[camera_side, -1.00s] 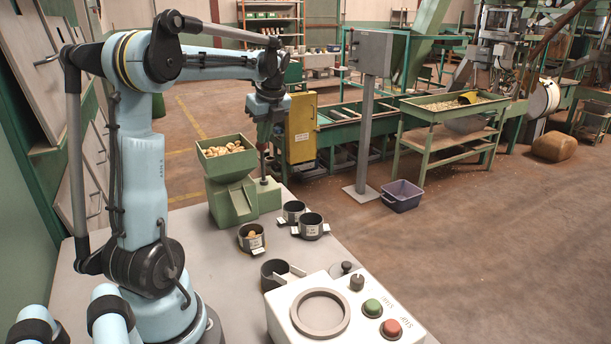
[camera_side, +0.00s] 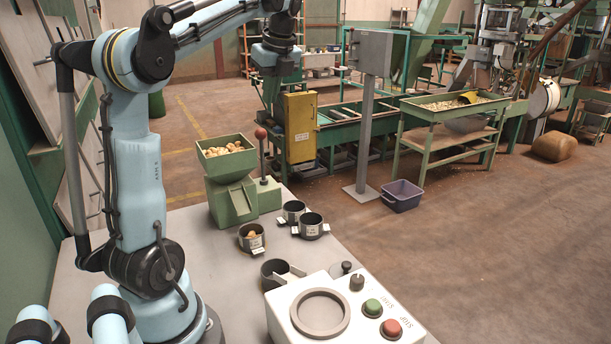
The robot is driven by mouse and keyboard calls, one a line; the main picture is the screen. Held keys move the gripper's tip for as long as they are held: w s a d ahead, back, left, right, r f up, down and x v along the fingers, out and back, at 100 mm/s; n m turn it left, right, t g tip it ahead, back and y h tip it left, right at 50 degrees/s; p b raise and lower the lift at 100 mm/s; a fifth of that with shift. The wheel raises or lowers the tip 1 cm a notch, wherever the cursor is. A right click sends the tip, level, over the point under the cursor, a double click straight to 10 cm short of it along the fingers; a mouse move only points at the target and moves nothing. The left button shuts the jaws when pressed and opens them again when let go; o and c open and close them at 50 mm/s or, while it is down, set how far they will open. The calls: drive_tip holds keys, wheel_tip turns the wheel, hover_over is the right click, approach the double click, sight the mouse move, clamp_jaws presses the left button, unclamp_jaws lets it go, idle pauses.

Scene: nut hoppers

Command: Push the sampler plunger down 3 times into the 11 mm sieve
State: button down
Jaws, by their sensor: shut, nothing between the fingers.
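The green sampler (camera_side: 233,200) stands at the far end of the grey table, with a hopper of tan nuts (camera_side: 224,149) on top. Its plunger, a rod with a red knob (camera_side: 261,132), stands upright on the right side with the knob high and uncovered. Several dark round sieves stand in front of it: one (camera_side: 251,243) with nuts inside, one (camera_side: 293,209) and one (camera_side: 311,231). Their labels are too small to read. My gripper (camera_side: 274,112) is shut and empty, above and slightly right of the knob, apart from it.
A dark cup (camera_side: 274,284) stands beside a white control box (camera_side: 340,320) with green and red buttons at the table's front. A yellow panel (camera_side: 300,128) and a grey box on a post (camera_side: 366,120) stand behind.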

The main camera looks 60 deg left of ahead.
sight(265, 135)
drive_tip(key=shift+v, duration=1.15)
drive_tip(key=shift+w+a+r+n+g, duration=0.15)
drive_tip(key=shift+w+r+n+g, duration=0.25)
drive_tip(key=shift+r+n, duration=0.5)
drive_tip(key=shift+w+a+r+n+g, duration=0.2)
drive_tip(key=shift+w+r+n, duration=0.35)
drive_tip(key=shift+r+n, duration=0.3)
drive_tip(key=shift+f, duration=0.1)
drive_tip(key=shift+f, duration=0.1)
drive_tip(key=x, duration=1.3)
drive_tip(key=shift+s+f, duration=0.1)
drive_tip(key=shift+f, duration=0.3)
drive_tip(key=shift+f, duration=0.1)
